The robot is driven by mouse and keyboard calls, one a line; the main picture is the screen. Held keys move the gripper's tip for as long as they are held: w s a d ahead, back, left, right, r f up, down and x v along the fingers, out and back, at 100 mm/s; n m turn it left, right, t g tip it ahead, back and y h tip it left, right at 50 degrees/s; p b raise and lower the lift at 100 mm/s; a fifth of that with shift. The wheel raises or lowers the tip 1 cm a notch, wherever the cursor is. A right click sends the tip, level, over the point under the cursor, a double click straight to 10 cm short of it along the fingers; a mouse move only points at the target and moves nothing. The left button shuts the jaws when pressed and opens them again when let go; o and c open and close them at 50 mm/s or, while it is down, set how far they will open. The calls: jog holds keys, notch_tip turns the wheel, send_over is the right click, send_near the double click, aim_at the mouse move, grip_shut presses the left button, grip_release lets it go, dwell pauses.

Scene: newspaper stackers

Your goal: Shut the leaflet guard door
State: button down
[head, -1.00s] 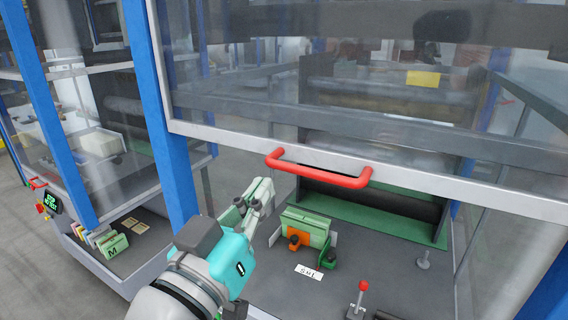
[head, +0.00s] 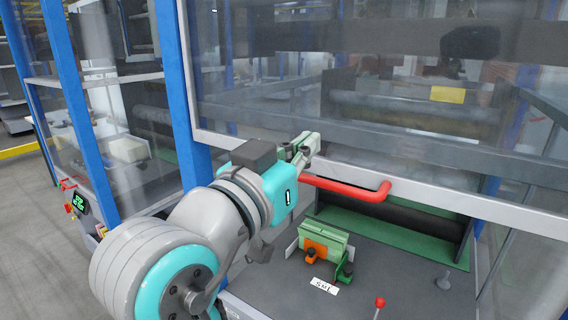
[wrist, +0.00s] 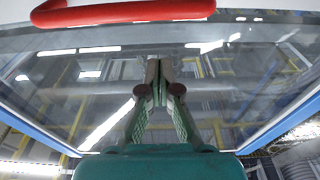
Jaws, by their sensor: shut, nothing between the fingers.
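The leaflet guard door (head: 400,150) is a clear panel in a grey frame with a red handle (head: 365,190) along its lower edge. It is raised, and the bay below it is open. My gripper (head: 312,140) is shut and empty. In the head view it overlaps the door's lower frame, just above the handle's left end, which it partly hides. In the wrist view the shut fingers (wrist: 159,70) point at the clear panel, and the red handle (wrist: 120,12) crosses the top of the picture. I cannot tell whether the fingers touch the door.
Inside the bay, a green leaflet holder (head: 322,240) with orange and green clamps stands on the grey deck, by a white label (head: 324,286). A red-knobbed lever (head: 379,303) is at the front. Blue posts (head: 180,90) stand to the left.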

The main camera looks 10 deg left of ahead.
jog(key=shift+w+d+f, duration=0.1)
jog(key=shift+w+f, duration=0.05)
jog(key=shift+f, duration=1.75)
